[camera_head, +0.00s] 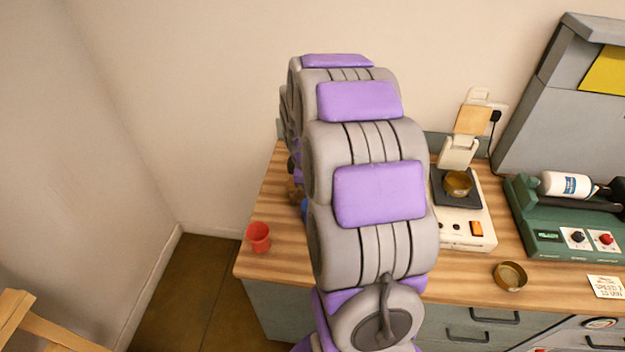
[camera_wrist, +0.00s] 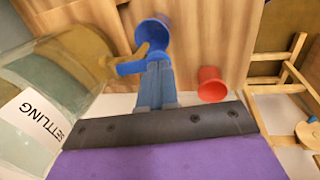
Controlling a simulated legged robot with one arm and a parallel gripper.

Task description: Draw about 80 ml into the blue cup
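The blue cup (camera_wrist: 152,36) stands on the wooden table in the wrist view, its mouth facing the camera. In the head view only a sliver of blue (camera_head: 304,209) shows beside my arm. A large glass jar (camera_wrist: 50,75) labelled "SETTLING" fills the left of the wrist view. Its brownish spout (camera_wrist: 140,52) reaches over the near rim of the cup. A blue tap lever (camera_wrist: 131,68) sits at the spout. My gripper (camera_wrist: 157,64) has its blue-grey fingers close together, tips at the lever's end; whether they touch it is unclear. The liquid level in the cup cannot be made out.
A red cup (camera_head: 258,237) stands near the table's left front edge. A scale (camera_head: 470,225) holding a brass bowl (camera_head: 458,183), another brass bowl (camera_head: 510,275) and a green roller machine (camera_head: 560,220) are to the right. A wooden frame (camera_head: 35,325) stands at lower left.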

